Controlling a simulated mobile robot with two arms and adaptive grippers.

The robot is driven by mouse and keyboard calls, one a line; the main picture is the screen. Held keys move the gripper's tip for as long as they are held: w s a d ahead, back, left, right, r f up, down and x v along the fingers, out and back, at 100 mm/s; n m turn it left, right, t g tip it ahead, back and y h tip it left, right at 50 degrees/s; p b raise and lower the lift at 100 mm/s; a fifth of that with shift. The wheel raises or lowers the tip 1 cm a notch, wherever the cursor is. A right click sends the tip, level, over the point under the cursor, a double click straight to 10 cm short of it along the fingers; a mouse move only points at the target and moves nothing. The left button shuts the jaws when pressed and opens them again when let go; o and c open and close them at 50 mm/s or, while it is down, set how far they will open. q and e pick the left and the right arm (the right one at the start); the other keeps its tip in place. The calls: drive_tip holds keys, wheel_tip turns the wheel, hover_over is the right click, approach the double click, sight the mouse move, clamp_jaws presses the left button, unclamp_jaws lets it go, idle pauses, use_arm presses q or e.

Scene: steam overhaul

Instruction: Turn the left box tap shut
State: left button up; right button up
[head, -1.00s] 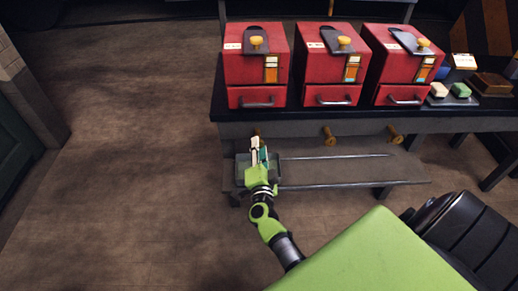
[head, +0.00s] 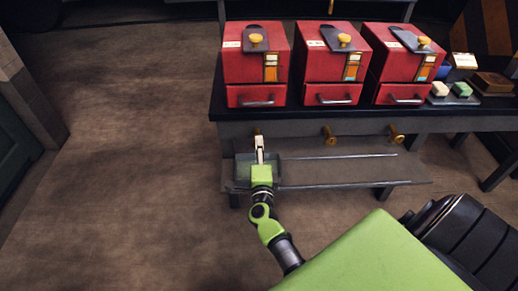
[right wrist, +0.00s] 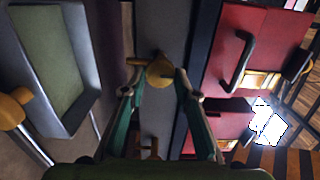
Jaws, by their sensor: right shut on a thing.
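The left box tap (head: 258,132) is a small brass tap on the bench front, below the left red box (head: 240,70). My right gripper (head: 259,142) reaches up to it from below, its fingers seen nearly edge-on in the head view. In the right wrist view the fingers of my right gripper (right wrist: 160,84) stand on either side of the brass tap (right wrist: 158,72) and are shut on it. The exact finger contact is hard to make out. My left gripper is not in view.
Middle (head: 329,134) and right (head: 396,134) taps sit along the same bench front, under the middle (head: 325,68) and right (head: 390,70) red boxes. A grey tray (head: 242,173) stands on the low shelf (head: 350,171) beneath the left tap. Open floor lies to the left.

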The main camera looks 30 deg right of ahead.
idle(0.3)
drive_tip(key=o, duration=1.1)
